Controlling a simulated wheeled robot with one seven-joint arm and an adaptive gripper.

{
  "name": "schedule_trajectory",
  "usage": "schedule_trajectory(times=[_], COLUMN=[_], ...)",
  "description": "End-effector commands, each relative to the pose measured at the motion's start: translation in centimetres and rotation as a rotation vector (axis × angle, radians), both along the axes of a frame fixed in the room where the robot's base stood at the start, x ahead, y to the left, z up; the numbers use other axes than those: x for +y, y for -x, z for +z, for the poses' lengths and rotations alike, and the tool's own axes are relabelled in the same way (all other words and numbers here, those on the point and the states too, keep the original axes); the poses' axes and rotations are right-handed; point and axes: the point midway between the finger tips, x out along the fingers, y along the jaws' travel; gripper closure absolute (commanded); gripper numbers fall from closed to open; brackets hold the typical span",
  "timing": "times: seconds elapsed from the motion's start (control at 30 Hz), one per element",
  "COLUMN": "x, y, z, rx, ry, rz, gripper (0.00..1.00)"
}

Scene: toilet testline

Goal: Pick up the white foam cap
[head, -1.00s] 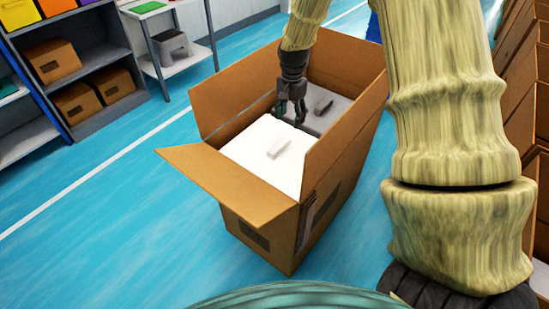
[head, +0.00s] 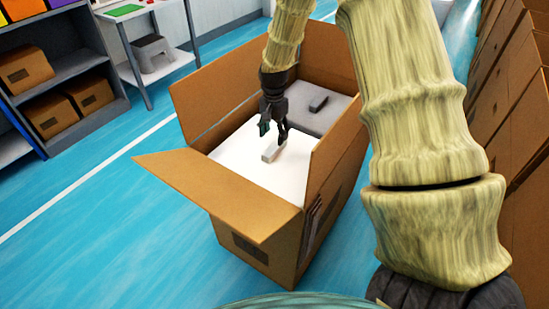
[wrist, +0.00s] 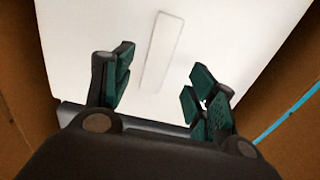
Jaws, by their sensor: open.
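The white foam cap (head: 238,166) lies flat in the near part of an open cardboard box (head: 262,222). A raised white bar-shaped handle (head: 272,150) stands on its top. In the wrist view the white cap (wrist: 90,35) fills most of the picture, with the handle (wrist: 163,50) running lengthwise ahead of the fingers. My gripper (head: 272,132) is over the cap, close to the handle's far end. It is open and empty, and its green-padded fingers (wrist: 160,95) are spread to either side of the handle's line. I cannot tell the exact gap above the cap.
A grey block with a dark handle (head: 318,106) fills the box's far part. The box flaps stand up or slant outward around my gripper. Stacked boxes line the right.

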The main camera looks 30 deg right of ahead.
Motion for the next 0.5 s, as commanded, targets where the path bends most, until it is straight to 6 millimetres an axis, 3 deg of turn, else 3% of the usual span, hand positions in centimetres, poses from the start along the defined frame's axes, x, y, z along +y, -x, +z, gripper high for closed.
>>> schedule_trajectory(times=[0.1, 0.5], x=[0.0, -0.2], y=[0.1, 0.2], z=[-1.5, -4.2], rx=[0.002, 0.003], ry=[-0.001, -0.002], rz=[-0.002, -0.003], gripper=[0.43, 0.43])
